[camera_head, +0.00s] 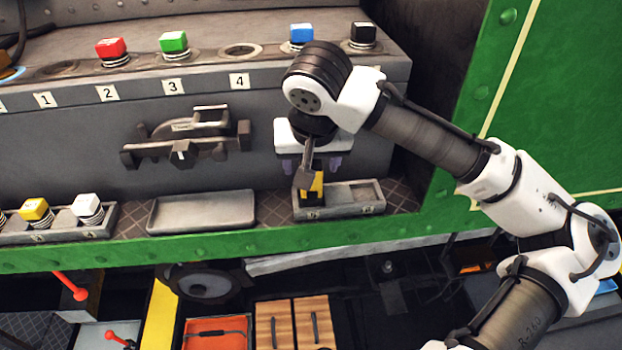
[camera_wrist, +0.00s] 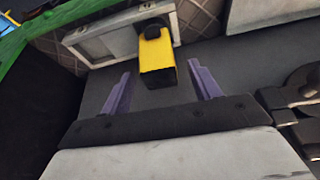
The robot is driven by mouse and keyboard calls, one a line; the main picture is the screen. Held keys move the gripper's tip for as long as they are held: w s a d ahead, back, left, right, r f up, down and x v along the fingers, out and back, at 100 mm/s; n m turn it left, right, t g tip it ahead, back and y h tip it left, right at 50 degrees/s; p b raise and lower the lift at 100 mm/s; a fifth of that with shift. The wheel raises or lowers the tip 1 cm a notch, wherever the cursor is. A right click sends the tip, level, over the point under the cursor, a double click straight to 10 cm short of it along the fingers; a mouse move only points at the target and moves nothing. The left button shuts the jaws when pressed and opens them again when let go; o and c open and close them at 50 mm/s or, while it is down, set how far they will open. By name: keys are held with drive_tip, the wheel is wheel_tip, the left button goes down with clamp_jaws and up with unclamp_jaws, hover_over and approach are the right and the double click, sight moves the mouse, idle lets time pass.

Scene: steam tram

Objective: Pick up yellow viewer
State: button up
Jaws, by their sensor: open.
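The yellow viewer (camera_head: 317,184), a yellow block with a black part, stands at the left end of a small grey tray (camera_head: 372,197) on the ledge. The wrist view also shows my gripper (camera_wrist: 160,75) open, with a gap on each side of the viewer. A grey part of the gripper hides some of the viewer in the head view.
An empty grey tray (camera_head: 203,211) lies to the left. Further left, a yellow-topped button (camera_head: 35,210) and a white one (camera_head: 88,208) stand in another tray. A grey latch-like fitting (camera_head: 186,138) juts from the panel. Coloured buttons line the shelf above.

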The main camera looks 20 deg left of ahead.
drive_tip(key=shift+x, duration=0.75)
drive_tip(key=c, duration=1.2)
drive_tip(key=shift+c, duration=0.2)
drive_tip(key=shift+r, duration=0.1)
